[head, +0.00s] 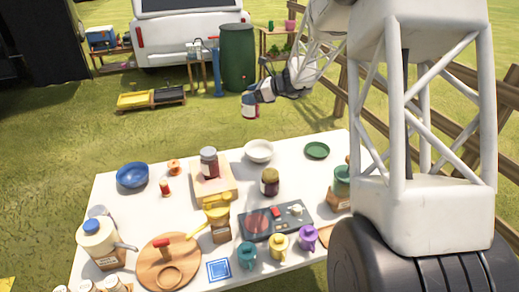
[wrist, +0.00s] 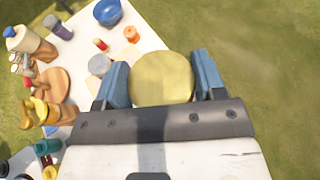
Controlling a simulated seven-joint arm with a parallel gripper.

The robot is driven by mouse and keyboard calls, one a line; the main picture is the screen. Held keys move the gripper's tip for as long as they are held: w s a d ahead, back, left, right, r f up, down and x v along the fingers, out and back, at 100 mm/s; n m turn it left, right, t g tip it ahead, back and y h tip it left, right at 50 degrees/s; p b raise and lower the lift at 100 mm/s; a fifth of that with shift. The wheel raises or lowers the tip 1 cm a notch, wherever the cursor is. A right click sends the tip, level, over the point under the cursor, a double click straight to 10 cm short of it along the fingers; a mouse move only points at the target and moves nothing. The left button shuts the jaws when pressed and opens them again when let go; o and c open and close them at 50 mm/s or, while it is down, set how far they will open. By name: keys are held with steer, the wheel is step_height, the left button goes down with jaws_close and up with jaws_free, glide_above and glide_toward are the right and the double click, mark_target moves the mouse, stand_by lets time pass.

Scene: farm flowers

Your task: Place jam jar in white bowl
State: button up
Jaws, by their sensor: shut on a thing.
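My gripper (head: 252,97) is shut on a jar (head: 250,108) with a white label and some red on it, probably the jam jar. It holds the jar in the air, which in the head view shows above and beyond the table's far edge. In the wrist view the jar's round yellowish lid (wrist: 163,78) sits between the two blue fingers of my gripper (wrist: 164,80). The white bowl (head: 258,151) stands at the far edge of the table, below the jar in the head view, and looks empty. I cannot make out the white bowl in the wrist view.
A grey-lidded jar (head: 209,163) stands on a wooden board, and a dark jar (head: 270,182) stands mid-table. A blue bowl (head: 132,175) is at left and a green plate (head: 317,150) at right. Mugs, a bottle and boards crowd the near side.

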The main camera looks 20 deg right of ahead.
steer(key=d, duration=0.3)
steer(key=shift+w+d, duration=0.15)
steer(key=shift+w, duration=0.1)
step_height(320, 180, down, 11)
steer(key=shift+d+f, duration=0.1)
step_height(320, 180, down, 6)
stand_by(0.6)
steer(key=shift+f, duration=0.1)
steer(key=shift+f, duration=1.8)
steer(key=shift+f, duration=0.15)
